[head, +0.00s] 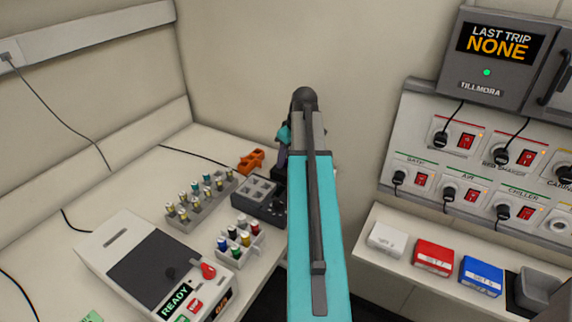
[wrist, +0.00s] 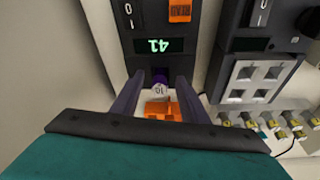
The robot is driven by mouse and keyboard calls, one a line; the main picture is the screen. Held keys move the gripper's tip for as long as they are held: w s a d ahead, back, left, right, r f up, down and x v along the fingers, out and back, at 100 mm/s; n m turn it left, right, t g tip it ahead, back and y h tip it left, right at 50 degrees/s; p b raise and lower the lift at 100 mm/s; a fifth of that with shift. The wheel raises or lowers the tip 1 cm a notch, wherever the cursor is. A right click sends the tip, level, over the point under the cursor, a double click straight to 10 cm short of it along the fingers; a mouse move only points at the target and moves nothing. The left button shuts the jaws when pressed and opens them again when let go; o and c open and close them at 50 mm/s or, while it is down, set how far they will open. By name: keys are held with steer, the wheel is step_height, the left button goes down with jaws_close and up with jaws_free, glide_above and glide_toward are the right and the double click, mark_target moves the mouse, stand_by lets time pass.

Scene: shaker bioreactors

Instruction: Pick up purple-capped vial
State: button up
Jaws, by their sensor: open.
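The gripper is open, one dark finger on each side of the vial, with a visible gap on both sides. The vial's lower part and what it stands in are hard to make out. In the head view my teal arm hides the vial and most of the gripper.
An orange rack (head: 251,161) stands near the back wall, also between my fingers' bases in the wrist view (wrist: 163,109). A dark block with square wells (head: 258,190), a grey vial rack (head: 200,200), a white rack (head: 252,243) and a READY device (head: 150,265) crowd the bench.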

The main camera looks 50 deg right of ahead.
steer(key=c, duration=0.9)
steer(key=shift+r, duration=0.2)
step_height(320, 180, up, 8)
steer(key=shift+f+b, duration=0.1)
steer(key=shift+b, duration=0.9)
steer(key=shift+r, duration=0.9)
